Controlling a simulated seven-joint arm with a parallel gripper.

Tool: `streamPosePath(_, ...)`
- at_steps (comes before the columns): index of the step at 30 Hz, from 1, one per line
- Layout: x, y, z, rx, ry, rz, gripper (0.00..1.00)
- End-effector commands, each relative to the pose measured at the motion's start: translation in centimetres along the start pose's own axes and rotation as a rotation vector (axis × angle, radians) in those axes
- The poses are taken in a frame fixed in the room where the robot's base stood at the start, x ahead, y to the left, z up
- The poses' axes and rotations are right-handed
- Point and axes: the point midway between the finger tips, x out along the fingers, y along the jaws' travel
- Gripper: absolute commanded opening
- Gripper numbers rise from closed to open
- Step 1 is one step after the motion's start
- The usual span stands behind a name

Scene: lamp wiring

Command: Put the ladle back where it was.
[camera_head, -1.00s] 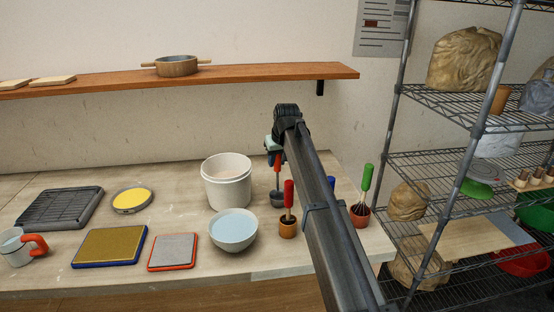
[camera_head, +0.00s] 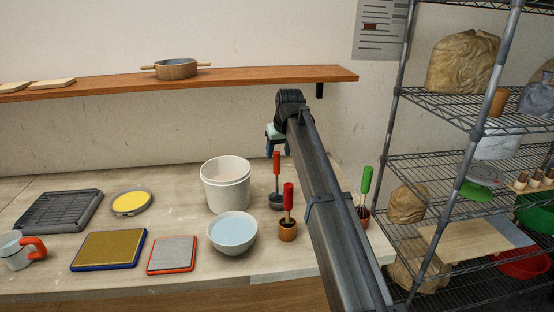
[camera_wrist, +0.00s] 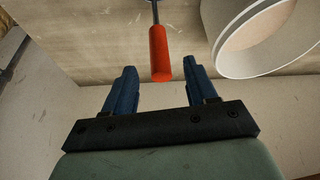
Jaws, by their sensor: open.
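The ladle, by its look, has a red handle (camera_head: 276,163) on a thin dark shaft and stands upright on the counter, right of the white bucket. At its foot is a dark grey round part (camera_head: 277,201); I cannot tell whether this is its bowl or a small holder. My gripper (camera_head: 278,149) is open and empty just above the handle's top. In the wrist view the red handle (camera_wrist: 159,50) lies in line with the gap between the blue fingers, its end near the fingertips, not gripped.
A white bucket (camera_head: 226,184) and a bowl of water (camera_head: 232,232) stand left of the ladle. A brown pot (camera_head: 287,231) with a red-handled tool stands in front. A wall shelf (camera_head: 240,78) runs above.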

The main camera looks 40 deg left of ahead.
Motion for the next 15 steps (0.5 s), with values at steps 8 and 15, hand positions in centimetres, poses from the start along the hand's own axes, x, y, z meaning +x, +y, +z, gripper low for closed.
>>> streamPosePath(8,-4.5,0.0,0.0,0.000,0.001,0.000,0.57)
streamPosePath(15,-6.0,0.0,0.0,0.000,-0.001,0.000,0.57)
